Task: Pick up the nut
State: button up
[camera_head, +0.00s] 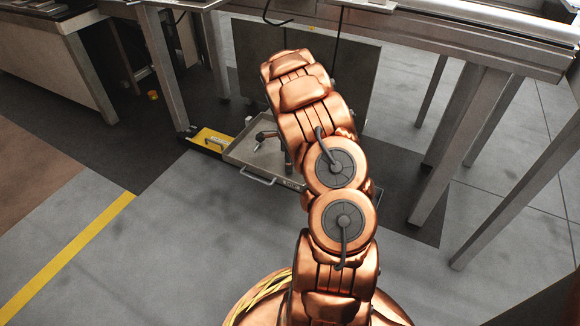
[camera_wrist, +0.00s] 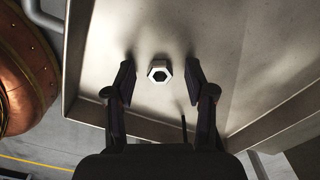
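The nut (camera_wrist: 159,71) is a light hexagonal ring lying on the floor of a metal tray in the wrist view. My gripper (camera_wrist: 160,72) is open, with one dark finger on each side of the nut and a gap to it on both sides. The nut is between the fingertips in the picture; the height of the fingertips above the tray is hard to tell. In the head view the tray (camera_head: 239,155) stands low on the floor, and my arm hides part of it. I cannot make out the nut in the head view.
The tray has raised walls and a handle (camera_head: 258,177) at its front. A yellow object (camera_head: 211,139) lies beside it on the left. Metal table legs (camera_head: 163,70) stand on the left, and more legs (camera_head: 455,140) stand on the right. Open floor lies at the front left.

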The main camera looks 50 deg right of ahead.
grip_shut()
jog(key=shift+r, duration=0.1)
dwell(0.3)
